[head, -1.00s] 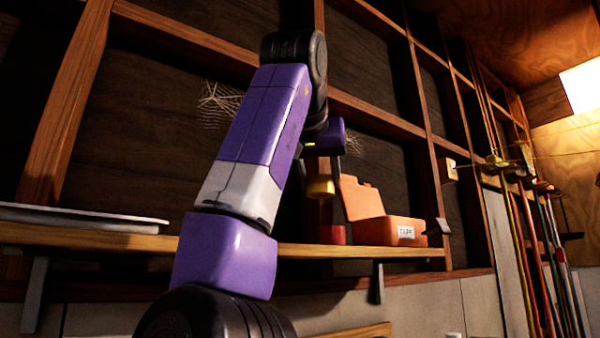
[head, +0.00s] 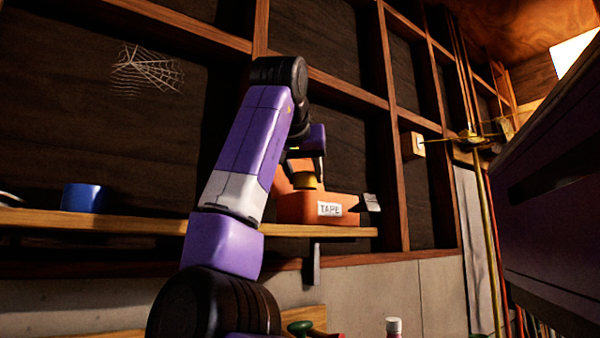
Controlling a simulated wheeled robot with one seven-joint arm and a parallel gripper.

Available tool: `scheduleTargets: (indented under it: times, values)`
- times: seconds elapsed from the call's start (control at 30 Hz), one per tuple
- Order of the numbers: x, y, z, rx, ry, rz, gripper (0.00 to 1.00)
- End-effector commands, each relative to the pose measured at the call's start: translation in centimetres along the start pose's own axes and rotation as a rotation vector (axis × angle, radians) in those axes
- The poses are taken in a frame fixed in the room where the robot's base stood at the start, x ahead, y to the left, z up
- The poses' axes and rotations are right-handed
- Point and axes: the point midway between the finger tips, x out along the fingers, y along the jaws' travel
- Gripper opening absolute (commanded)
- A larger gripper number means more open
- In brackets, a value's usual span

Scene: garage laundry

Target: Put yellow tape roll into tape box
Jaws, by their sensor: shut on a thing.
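The yellow tape roll (head: 306,181) is held in my gripper (head: 306,170), whose fingers are partly hidden by my own wrist. The roll hangs just above the orange tape box (head: 293,212), and overlaps its upper part in the head view. The box stands on the wall shelf with a white label reading TAPE on its front. Its orange lid stands raised at the back, mostly behind my arm and gripper. The inside of the box cannot be seen, so I cannot tell how far the roll is over the opening.
The wooden shelf (head: 150,222) runs along the wall and ends just right of the box. A blue roll (head: 84,197) sits on it at left. A large dark purple panel (head: 560,190) fills the right side. A bottle (head: 393,326) stands low in front.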

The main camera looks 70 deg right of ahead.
Motion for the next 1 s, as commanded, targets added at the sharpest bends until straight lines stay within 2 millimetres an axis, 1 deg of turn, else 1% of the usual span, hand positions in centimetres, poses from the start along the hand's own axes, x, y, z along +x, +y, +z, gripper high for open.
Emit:
scheduleTargets:
  times: [0.5, 0.77, 1.0]
  values:
    - [0.0, -0.1, -0.2, 0.003, 0.007, -0.002, 0.07]
    - [0.5, -0.1, 1.0, 0.003, 0.007, -0.003, 0.07]
    - [1.3, -0.1, 3.0, 0.003, 0.007, -0.002, 0.07]
